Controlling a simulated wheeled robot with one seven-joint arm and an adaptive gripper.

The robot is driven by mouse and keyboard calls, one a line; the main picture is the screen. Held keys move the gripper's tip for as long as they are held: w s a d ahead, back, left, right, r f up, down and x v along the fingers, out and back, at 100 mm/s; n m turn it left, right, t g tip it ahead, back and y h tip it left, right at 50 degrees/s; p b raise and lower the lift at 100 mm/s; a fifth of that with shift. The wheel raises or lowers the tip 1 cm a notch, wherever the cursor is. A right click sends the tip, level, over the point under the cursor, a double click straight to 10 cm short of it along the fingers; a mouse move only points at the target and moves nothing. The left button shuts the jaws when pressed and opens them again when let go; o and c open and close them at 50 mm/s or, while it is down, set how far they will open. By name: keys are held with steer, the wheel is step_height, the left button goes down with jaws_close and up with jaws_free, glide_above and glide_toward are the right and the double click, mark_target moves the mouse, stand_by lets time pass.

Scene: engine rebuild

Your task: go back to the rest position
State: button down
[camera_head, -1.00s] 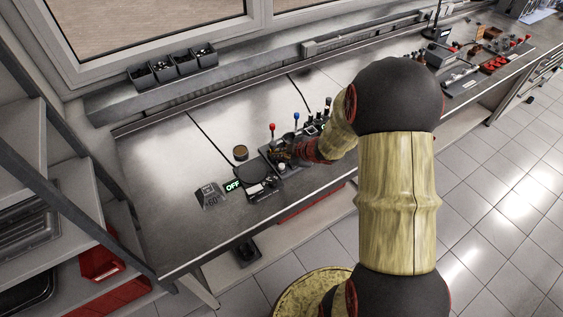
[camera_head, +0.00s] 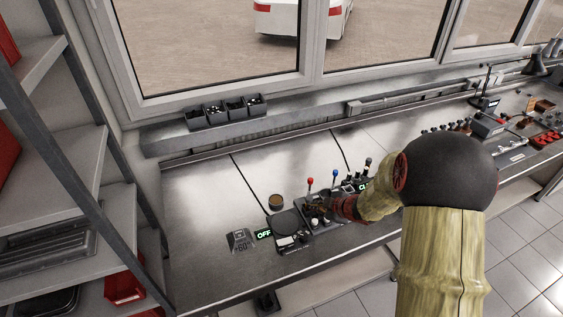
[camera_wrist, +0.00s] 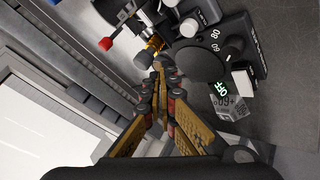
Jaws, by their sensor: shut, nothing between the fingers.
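My gripper (camera_wrist: 160,65) is shut and empty in the wrist view, its fingertips together close to the device on the bench. In the head view my gripper (camera_head: 322,203) is small and partly merges with the device behind it. The device (camera_head: 288,224) has a dark round plate, a lit green OFF sign and small knobs. In the wrist view the round plate (camera_wrist: 198,60) lies just right of the fingertips. Whether the fingertips touch the device cannot be told. A red-topped lever (camera_head: 310,182) and a blue-topped lever (camera_head: 335,175) stand behind the gripper.
The metal workbench (camera_head: 205,200) runs under the windows, with bare room at its left. A small round tin (camera_head: 276,201) stands behind the plate. Several dark bins (camera_head: 226,112) sit on the ledge. A shelf rack (camera_head: 75,170) stands at the left. Tools crowd the bench's right end.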

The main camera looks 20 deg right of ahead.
steer(key=s+d+f+m+g+h, duration=0.2)
steer(key=s+d+m+g+h, duration=0.25)
steer(key=s+d+m, duration=0.4)
steer(key=s+r+m+g+h+b, duration=0.2)
steer(key=s+r, duration=0.3)
steer(key=s, duration=0.2)
steer(key=s+a+r+t+y+b, duration=0.1)
steer(key=s+a+r, duration=0.3)
steer(key=a, duration=0.4)
steer(key=s+a+r+m+t+y+b, duration=0.1)
steer(key=s+a+r+b, duration=0.3)
steer(key=a, duration=0.4)
steer(key=s+a+r+t+y+b, duration=0.1)
steer(key=s+a+r+y+b, duration=0.1)
steer(key=a+r, duration=0.3)
steer(key=s+a+b, duration=0.1)
steer(key=a, duration=0.2)
steer(key=shift+s+a+r, duration=0.15)
steer(key=shift+s+r, duration=0.05)
steer(key=shift+s, duration=0.2)
